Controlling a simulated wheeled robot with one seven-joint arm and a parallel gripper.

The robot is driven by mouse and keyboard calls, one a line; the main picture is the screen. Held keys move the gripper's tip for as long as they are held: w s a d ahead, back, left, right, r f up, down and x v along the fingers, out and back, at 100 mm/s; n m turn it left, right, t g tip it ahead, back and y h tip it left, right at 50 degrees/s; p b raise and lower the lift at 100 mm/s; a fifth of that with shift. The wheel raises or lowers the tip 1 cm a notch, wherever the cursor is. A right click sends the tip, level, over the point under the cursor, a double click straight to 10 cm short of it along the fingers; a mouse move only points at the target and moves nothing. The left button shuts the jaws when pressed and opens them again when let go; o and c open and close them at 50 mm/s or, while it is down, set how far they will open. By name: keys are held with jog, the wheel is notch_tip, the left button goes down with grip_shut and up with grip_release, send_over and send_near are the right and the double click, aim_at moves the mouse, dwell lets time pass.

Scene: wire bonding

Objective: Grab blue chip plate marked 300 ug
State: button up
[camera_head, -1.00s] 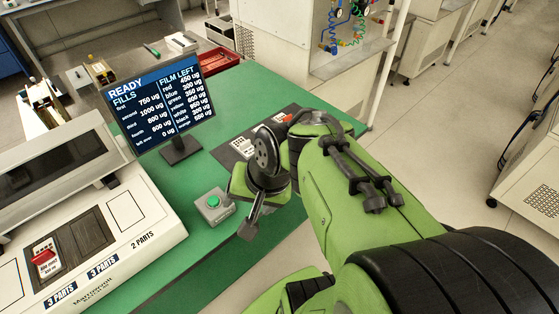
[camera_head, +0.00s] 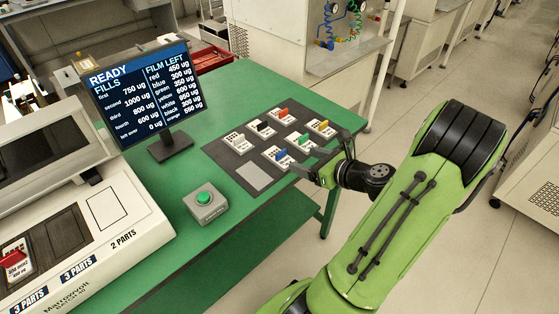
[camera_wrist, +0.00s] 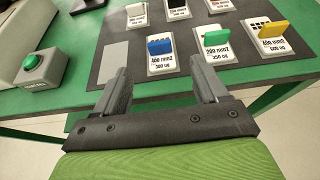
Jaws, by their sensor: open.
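The blue chip plate (camera_head: 277,157) is a white plate with a blue upright tab, in the front row of the dark mat. In the wrist view the blue plate (camera_wrist: 161,59) stands ahead of my gripper, its lower label line small and hard to read. My gripper (camera_head: 313,174) is at the mat's front edge, beside the front row. In the wrist view my gripper (camera_wrist: 160,88) is open and empty, with its two fingers pointing at the front row and the blue plate between and beyond their tips. The screen (camera_head: 150,92) lists blue at 300 ug.
The green-tabbed plate (camera_wrist: 216,48) stands just right of the blue one, with the yellow-tabbed plate (camera_wrist: 271,40) beyond it. An empty grey slot (camera_wrist: 115,62) lies left of blue. More plates stand behind. A green button box (camera_head: 206,202) sits left of the mat (camera_head: 222,150).

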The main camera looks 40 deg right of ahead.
aim_at(281, 152)
jog(key=b+x, duration=0.2)
jog(key=x, duration=0.7)
jog(key=shift+a+r, duration=0.1)
jog(key=shift+r, duration=0.05)
jog(key=shift+s, duration=0.1)
jog(key=shift+r, duration=0.1)
jog(key=c, duration=1.2)
